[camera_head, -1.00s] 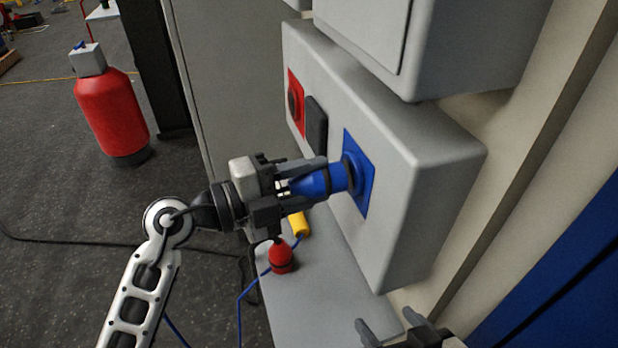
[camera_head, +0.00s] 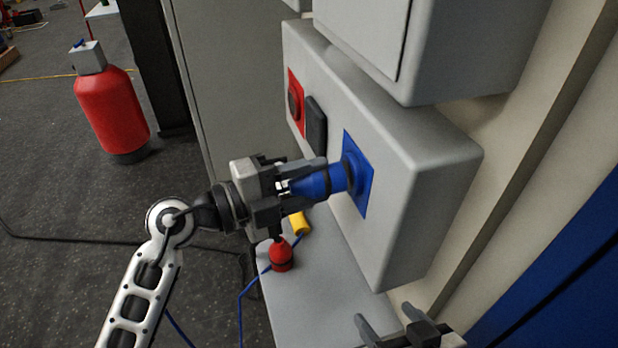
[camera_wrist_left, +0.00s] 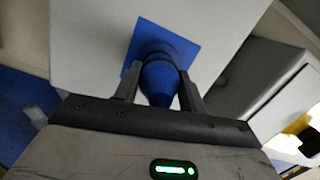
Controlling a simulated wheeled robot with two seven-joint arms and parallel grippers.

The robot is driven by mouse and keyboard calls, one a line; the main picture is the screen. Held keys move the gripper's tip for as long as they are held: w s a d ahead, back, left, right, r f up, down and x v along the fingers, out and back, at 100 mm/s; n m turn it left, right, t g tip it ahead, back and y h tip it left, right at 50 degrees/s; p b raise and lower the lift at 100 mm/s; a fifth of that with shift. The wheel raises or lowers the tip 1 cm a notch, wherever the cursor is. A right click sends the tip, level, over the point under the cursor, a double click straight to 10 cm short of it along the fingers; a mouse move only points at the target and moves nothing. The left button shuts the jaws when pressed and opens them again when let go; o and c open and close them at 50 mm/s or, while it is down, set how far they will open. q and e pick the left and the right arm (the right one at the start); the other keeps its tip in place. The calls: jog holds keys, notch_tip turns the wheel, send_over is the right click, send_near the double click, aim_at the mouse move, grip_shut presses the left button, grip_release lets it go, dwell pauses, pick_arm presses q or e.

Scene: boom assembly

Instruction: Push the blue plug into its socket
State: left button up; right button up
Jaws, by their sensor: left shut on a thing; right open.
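The blue plug (camera_head: 318,183) is held in my left gripper (camera_head: 300,180), which is shut on it. Its front end meets the blue socket (camera_head: 363,187) on the grey box's front face. The left wrist view also shows the plug (camera_wrist_left: 159,82) between the two fingers, in line with the square blue socket plate (camera_wrist_left: 150,38). I cannot tell how deep the plug sits. My right gripper (camera_head: 400,325) is open and empty at the bottom edge, below the box.
The grey box (camera_head: 425,190) also bears a red socket (camera_head: 295,102) and a black one (camera_head: 316,125). A red plug (camera_head: 280,255) and a yellow plug (camera_head: 299,222) are on the grey ledge (camera_head: 320,300) below. A blue cable (camera_head: 241,310) hangs near my left arm. A red cylinder (camera_head: 112,115) stands on the floor.

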pick_arm(q)
jog(key=shift+w+d+p, duration=0.2)
jog(key=shift+d+p, duration=0.1)
jog(key=shift+d, duration=0.1)
pick_arm(e)
jog(key=shift+r, duration=0.25)
pick_arm(q)
jog(key=o, duration=1.3)
pick_arm(e)
jog(key=shift+d, duration=0.1)
pick_arm(q)
jog(key=shift+v, duration=0.85)
jog(key=v, duration=1.4)
jog(key=shift+a+r+b, duration=0.1)
jog(key=shift+r+b, duration=0.05)
jog(key=shift+b, duration=0.15)
pick_arm(e)
jog(key=shift+d+f, duration=0.2)
jog(key=shift+s+f, duration=0.1)
jog(key=shift+f, duration=0.1)
